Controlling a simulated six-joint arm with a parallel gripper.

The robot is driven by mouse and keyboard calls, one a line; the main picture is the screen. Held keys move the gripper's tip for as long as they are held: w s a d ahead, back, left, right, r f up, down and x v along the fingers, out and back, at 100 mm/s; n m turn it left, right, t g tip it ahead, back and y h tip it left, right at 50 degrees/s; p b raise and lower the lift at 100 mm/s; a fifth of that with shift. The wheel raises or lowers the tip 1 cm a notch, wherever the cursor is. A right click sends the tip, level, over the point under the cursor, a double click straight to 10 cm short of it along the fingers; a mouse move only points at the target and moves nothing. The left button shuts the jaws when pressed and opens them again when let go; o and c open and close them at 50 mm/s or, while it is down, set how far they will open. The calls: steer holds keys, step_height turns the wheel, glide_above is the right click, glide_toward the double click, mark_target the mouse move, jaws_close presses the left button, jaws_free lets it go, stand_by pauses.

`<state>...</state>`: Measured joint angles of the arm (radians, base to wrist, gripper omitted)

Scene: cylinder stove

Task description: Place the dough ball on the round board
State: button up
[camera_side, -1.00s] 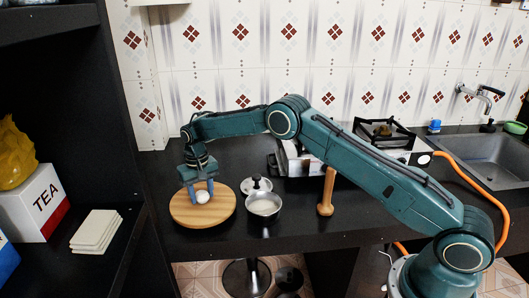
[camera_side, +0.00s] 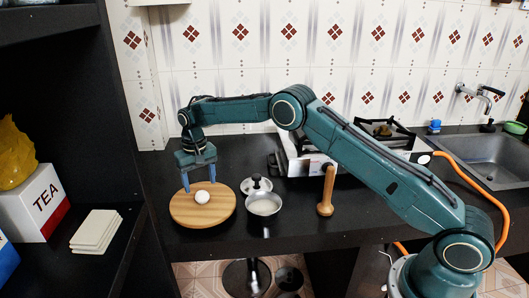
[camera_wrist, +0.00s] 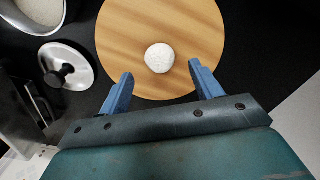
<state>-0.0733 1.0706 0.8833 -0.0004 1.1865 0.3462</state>
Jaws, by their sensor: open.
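The white dough ball (camera_side: 202,197) rests on the round wooden board (camera_side: 190,214), near its middle. In the wrist view the ball (camera_wrist: 159,58) lies on the board (camera_wrist: 125,35), beyond my fingertips and between their lines. My gripper (camera_side: 199,183) is open and empty, pointing down above the board's far part, apart from the ball. Its two blue fingers also show spread in the wrist view (camera_wrist: 158,74).
A small pot (camera_side: 264,205) with pale contents and a metal lid (camera_side: 257,186) stand right of the board. A wooden pestle-like tool (camera_side: 326,192) stands farther right. A stove (camera_side: 300,165) is behind. Shelves with a tea box (camera_side: 42,203) are at left.

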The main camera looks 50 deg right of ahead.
mark_target(203, 197)
step_height(203, 197, up, 8)
steer(key=shift+f, duration=0.25)
stand_by(0.6)
steer(key=s+d+r+n+t, duration=0.2)
steer(key=s+d+r+t, duration=0.1)
steer(key=s+r, duration=1.75)
steer(key=s+d+f+t, duration=0.1)
steer(key=s+f, duration=0.1)
steer(key=s, duration=1)
steer(key=s+f+n+t, duration=0.1)
steer(key=s+f, duration=0.2)
steer(key=s, duration=1)
steer(key=shift+s+d+f+t, duration=0.15)
steer(key=shift+d+f+t, duration=0.15)
steer(key=shift+d, duration=0.05)
